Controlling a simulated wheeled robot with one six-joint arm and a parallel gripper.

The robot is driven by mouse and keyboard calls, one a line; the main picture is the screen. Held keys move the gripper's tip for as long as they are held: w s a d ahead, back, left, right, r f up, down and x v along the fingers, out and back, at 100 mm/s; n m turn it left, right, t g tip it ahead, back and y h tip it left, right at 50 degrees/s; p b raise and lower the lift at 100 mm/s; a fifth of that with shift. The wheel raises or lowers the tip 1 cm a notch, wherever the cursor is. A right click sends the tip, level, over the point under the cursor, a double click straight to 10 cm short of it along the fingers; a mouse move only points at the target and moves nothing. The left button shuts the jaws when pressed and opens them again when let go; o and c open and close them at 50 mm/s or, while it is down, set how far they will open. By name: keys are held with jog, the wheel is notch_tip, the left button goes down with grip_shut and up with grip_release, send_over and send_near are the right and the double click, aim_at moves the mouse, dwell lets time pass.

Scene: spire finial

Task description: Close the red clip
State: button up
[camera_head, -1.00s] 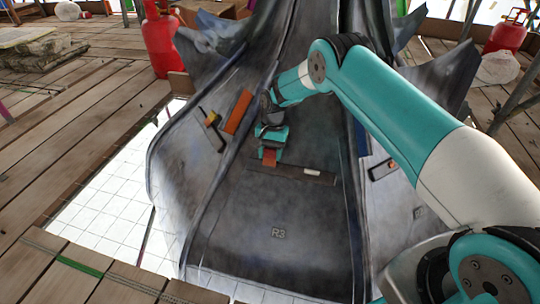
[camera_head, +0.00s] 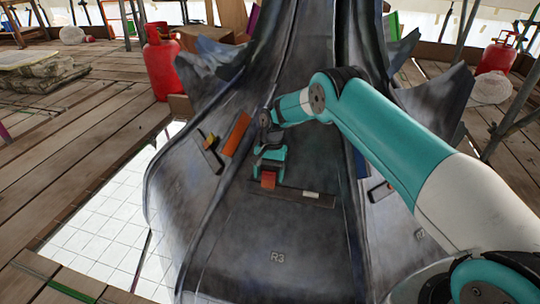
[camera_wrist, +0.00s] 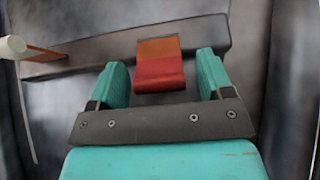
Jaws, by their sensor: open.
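The red clip (camera_wrist: 160,75) has an orange upper part and a red lower part, and lies across a dark bar (camera_wrist: 205,38) in the wrist view. In the head view, the red clip (camera_head: 268,180) shows at the left end of the dark bar (camera_head: 290,195) on the grey panel. My gripper (camera_wrist: 162,78) is open, with one teal finger on each side of the clip and a gap on both sides. In the head view my gripper (camera_head: 269,168) is right at the clip and partly covers its upper side. I cannot tell how far the clip is swung.
A white peg (camera_head: 311,194) is on the bar right of the clip. An orange strip (camera_head: 238,133) and a dark bar with a yellow piece (camera_head: 209,152) lie to the left. Another dark bar (camera_head: 381,191) is on the right, beyond a raised ridge. A red gas cylinder (camera_head: 161,65) stands behind.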

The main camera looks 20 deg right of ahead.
jog(key=p+v, duration=1)
jog(key=v, duration=0.6)
jog(key=shift+r, duration=0.4)
jog(key=shift+w, duration=0.1)
